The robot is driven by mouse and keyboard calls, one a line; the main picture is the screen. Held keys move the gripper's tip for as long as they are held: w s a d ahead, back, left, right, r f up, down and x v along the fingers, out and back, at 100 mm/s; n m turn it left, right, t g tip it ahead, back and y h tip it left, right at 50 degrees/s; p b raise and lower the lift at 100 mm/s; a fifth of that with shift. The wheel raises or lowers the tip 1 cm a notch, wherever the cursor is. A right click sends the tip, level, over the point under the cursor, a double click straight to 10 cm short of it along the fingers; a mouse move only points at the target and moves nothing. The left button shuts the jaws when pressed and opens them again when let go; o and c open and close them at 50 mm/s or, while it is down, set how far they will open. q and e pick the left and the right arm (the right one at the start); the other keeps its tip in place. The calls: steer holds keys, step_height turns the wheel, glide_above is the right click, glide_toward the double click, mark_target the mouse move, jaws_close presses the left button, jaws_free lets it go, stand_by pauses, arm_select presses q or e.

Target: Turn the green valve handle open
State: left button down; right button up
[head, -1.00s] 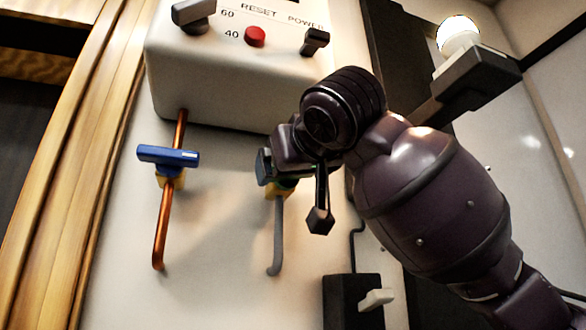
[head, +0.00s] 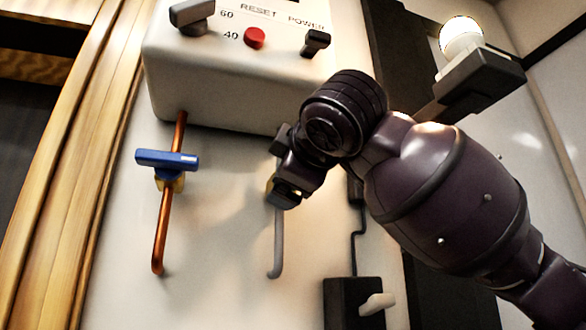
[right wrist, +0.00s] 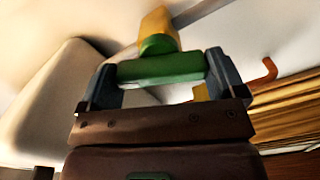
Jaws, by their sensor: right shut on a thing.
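The green valve handle (right wrist: 160,68) lies between the two fingers of my right gripper (right wrist: 161,80) in the right wrist view, touched at its ends. The yellow valve body (right wrist: 157,25) is just beyond it. In the head view my right gripper (head: 284,168) is over this valve on the grey pipe (head: 278,245), with one finger above the other. The gripper hides the green handle there. Only a bit of yellow shows beside it. My left gripper is not in view.
A blue valve handle (head: 167,160) sits across the copper pipe (head: 161,225) to the left. The white brewer housing (head: 215,85) with a red button (head: 254,38) is above. A dark switch box (head: 345,300) is below right, and a lit bulb (head: 460,38) is at upper right.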

steer(key=n, duration=0.3)
steer(key=shift+p, duration=0.35)
steer(key=shift+n, duration=0.7)
steer(key=shift+f, duration=0.1)
steer(key=o, duration=0.6)
steer(key=shift+o, duration=0.2)
steer(key=shift+s, duration=0.1)
